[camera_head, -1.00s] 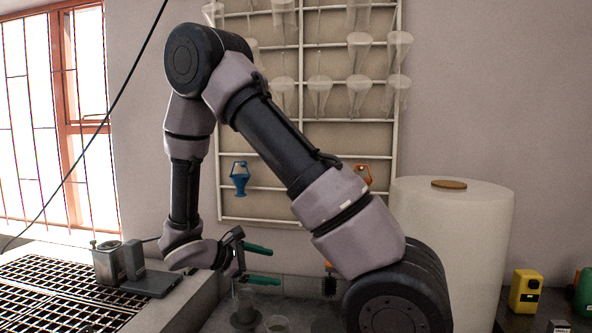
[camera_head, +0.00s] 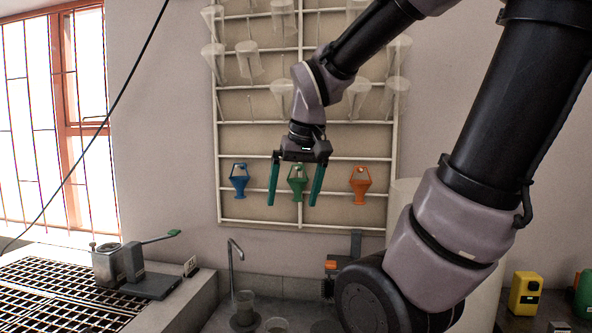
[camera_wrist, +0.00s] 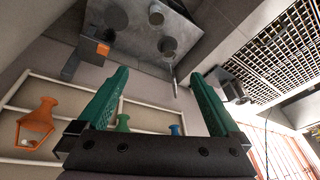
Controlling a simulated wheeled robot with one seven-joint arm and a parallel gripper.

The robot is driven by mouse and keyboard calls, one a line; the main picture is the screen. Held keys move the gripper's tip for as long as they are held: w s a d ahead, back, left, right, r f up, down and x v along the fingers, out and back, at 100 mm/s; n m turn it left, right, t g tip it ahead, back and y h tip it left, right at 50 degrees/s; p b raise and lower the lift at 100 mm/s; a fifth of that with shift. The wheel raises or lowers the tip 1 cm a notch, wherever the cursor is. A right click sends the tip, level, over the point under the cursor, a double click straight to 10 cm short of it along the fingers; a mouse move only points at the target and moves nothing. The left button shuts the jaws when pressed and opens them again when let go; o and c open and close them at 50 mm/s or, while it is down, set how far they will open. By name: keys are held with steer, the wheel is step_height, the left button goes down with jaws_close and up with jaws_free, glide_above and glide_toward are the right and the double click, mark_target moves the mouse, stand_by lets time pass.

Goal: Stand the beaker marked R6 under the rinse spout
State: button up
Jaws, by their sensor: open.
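My gripper (camera_head: 293,204) is open and empty, its green fingers pointing down in front of the wall rack, well above the counter. In the wrist view its two fingers (camera_wrist: 158,73) are spread apart. A thin grey hooked spout (camera_head: 232,262) rises from the counter below and left of it. No R6 mark is readable on either beaker.
A dark post with an orange part (camera_head: 331,265) stands right of the spout. A grey device with a green-tipped lever (camera_head: 152,285) sits beside the black grating (camera_head: 60,300). A yellow box (camera_head: 525,292) stands far right.

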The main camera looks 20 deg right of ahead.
step_height(320, 180, up, 6)
steer(key=s+m+t+y, duration=0.1)
steer(key=s+m+t, duration=0.1)
steer(key=t, duration=0.1)
steer(key=shift+s+a+f+m, duration=0.2)
steer(key=shift+a+f+m, duration=0.05)
steer(key=shift+m, duration=0.05)
steer(key=shift+s, duration=0.1)
stand_by(1.1)
